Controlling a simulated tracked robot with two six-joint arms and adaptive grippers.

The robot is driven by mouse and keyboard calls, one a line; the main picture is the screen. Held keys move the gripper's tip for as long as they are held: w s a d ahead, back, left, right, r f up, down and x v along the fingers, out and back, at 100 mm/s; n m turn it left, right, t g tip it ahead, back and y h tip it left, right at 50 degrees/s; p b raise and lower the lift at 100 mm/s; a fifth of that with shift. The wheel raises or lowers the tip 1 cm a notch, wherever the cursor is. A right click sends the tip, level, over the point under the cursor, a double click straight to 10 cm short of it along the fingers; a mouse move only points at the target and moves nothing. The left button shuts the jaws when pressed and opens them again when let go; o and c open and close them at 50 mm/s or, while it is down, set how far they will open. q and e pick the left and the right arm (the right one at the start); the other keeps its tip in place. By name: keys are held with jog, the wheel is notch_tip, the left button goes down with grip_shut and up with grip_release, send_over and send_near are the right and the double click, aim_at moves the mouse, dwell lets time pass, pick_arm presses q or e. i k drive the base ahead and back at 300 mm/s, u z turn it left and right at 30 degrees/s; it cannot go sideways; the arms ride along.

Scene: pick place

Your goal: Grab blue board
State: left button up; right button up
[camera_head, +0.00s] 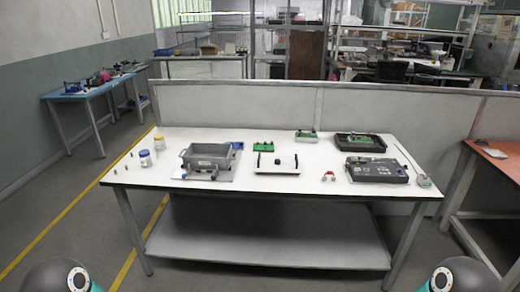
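A small blue item (237,146), possibly the blue board, lies on the white table (258,215) just behind the right end of a grey open box (208,156). It is partly hidden by the box and too small to make out clearly. Neither of my grippers is in view. Only rounded dark parts of my arms with teal rings show at the bottom left and bottom right corners, well short of the table.
Two green boards (264,146) (306,136), a white plate with black handles (277,163), a black tray (360,143) and a dark grey case (376,170) are on the table. Two small jars (159,142) (145,158) stand left. A low partition (330,107) runs behind.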

aim_at(236, 145)
jog(key=u, duration=0.15)
jog(key=i, duration=0.95)
jog(key=z, duration=0.1)
